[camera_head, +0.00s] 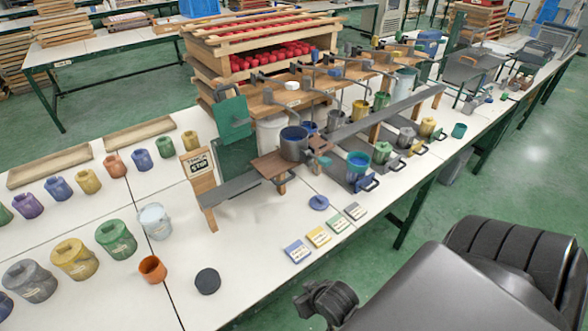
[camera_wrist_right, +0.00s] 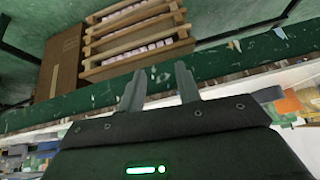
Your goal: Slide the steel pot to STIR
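A grey metal pot (camera_head: 294,146) with a bluish inside, which looks like the steel pot, stands upright on a brown wooden plate (camera_head: 264,167). The plate lies across a long grey rail (camera_head: 382,120). A small board (camera_head: 197,164) with a sign ending in STOP stands at the rail's near left end. I cannot read a STIR label. My right gripper (camera_wrist_right: 160,88) shows in the right wrist view with its two fingers apart and nothing between them. It faces a green table edge and the floor, away from the pot. My left gripper is not in view.
Lidded coloured pots (camera_head: 115,239) fill the table's left side. Beside the rail are a teal pot (camera_head: 357,163), paint pots and coloured cards (camera_head: 318,236). A wooden rack (camera_head: 265,65) of red items stands behind.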

